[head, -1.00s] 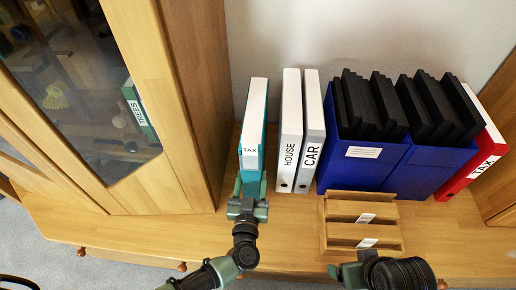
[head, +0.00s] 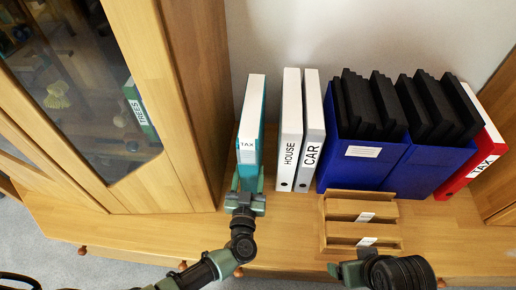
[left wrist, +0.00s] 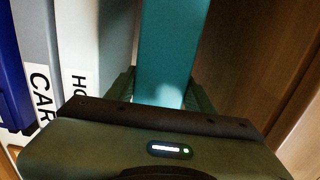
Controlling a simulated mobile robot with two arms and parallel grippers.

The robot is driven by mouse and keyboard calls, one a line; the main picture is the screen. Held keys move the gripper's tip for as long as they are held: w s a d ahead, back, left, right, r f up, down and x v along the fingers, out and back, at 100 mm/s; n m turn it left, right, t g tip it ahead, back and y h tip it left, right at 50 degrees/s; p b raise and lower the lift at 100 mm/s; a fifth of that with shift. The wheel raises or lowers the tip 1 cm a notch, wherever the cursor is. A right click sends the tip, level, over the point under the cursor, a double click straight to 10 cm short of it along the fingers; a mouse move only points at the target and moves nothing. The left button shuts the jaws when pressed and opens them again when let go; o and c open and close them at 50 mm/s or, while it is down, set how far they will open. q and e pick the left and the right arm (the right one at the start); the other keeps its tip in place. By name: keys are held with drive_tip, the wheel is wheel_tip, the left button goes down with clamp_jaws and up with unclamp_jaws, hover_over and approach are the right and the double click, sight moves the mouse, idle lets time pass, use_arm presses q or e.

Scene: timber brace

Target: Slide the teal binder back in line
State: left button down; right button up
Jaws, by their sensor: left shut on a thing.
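The teal binder (head: 249,130), with a white TAX label, stands upright on the wooden top, left of the white HOUSE binder (head: 289,140) and white CAR binder (head: 311,140). A gap separates it from HOUSE. Its front foot is hidden by my left gripper (head: 245,186), which is shut on its lower front; its spine looks roughly level with the white ones. In the left wrist view the teal binder (left wrist: 172,50) runs up between the fingers (left wrist: 163,100). My right gripper (head: 338,270) hangs at the bottom edge, its jaws unclear.
A glass-door cabinet (head: 175,150) stands close on the left. Blue boxes (head: 362,170) with black folders and a red TAX binder (head: 472,165) stand right. A small wooden tray (head: 385,208) sits in front of the boxes. Bare top shows between tray and left gripper.

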use_arm(q)
drive_tip(key=shift+w, duration=2.35)
use_arm(e)
drive_tip(key=shift+f, duration=0.1)
use_arm(q)
drive_tip(key=c, duration=0.7)
unclamp_jaws()
drive_tip(key=s+p, duration=0.1)
drive_tip(key=s, duration=0.3)
drive_tip(key=shift+p, duration=0.4)
drive_tip(key=shift+s+p, duration=0.75)
drive_tip(key=shift+s, duration=1.3)
use_arm(e)
drive_tip(key=x, duration=0.7)
drive_tip(key=shift+s+f+g, duration=0.3)
drive_tip(key=shift+f, duration=0.2)
